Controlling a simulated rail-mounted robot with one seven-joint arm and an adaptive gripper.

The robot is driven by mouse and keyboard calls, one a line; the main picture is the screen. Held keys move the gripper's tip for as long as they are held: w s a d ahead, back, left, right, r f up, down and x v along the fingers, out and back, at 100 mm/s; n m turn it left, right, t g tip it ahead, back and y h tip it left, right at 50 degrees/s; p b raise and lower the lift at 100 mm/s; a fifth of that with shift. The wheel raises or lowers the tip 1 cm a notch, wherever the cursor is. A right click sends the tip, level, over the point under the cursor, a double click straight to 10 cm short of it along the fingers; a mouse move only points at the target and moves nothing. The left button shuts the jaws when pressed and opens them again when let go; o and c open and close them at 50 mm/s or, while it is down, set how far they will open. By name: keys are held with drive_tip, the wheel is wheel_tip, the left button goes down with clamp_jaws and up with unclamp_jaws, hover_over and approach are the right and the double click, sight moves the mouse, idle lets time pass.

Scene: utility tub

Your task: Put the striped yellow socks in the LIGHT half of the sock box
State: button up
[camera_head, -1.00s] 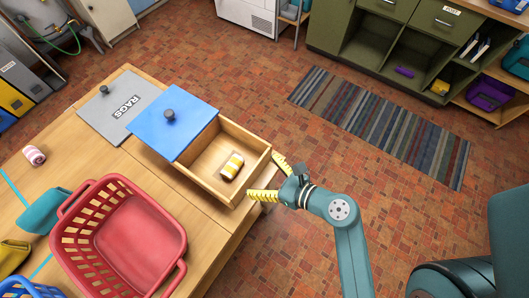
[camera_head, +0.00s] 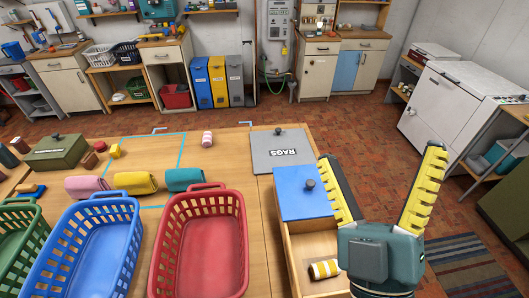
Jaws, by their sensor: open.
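The striped yellow and white socks (camera_head: 324,269), a small roll, lie in an open wooden drawer-like box (camera_head: 292,262) at the table's right edge. A blue panel with a dark knob (camera_head: 299,193) covers its far part. My gripper (camera_head: 383,155) is open and empty, its yellow toothed fingers pointing away and spread wide. It is to the right of the socks, and its left finger overlaps the blue panel's right edge in the picture. My gripper's body hides part of the wooden box. I cannot tell which thing is the sock box or where its light half is.
A grey RAGS panel (camera_head: 282,150) lies beyond the blue one. A pink striped roll (camera_head: 207,139) is to its left. Red (camera_head: 203,240) and blue (camera_head: 88,245) baskets fill the near table. A lidded dark green box (camera_head: 58,152) stands far left.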

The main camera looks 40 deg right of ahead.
drive_tip(key=w+a+r+t+y, duration=0.1)
drive_tip(key=w+a+t+y, duration=0.1)
drive_tip(key=w+a+y, duration=0.6)
drive_tip(key=w+a+t+y, duration=0.2)
drive_tip(key=w+a+y, duration=0.3)
drive_tip(key=a+y, duration=0.55)
wheel_tip(320, 180, up, 25)
drive_tip(key=a+h+p, duration=0.1)
drive_tip(key=p, duration=2.4)
drive_tip(key=shift+a+r, duration=0.15)
drive_tip(key=shift+a, duration=0.15)
drive_tip(key=shift+h, duration=0.25)
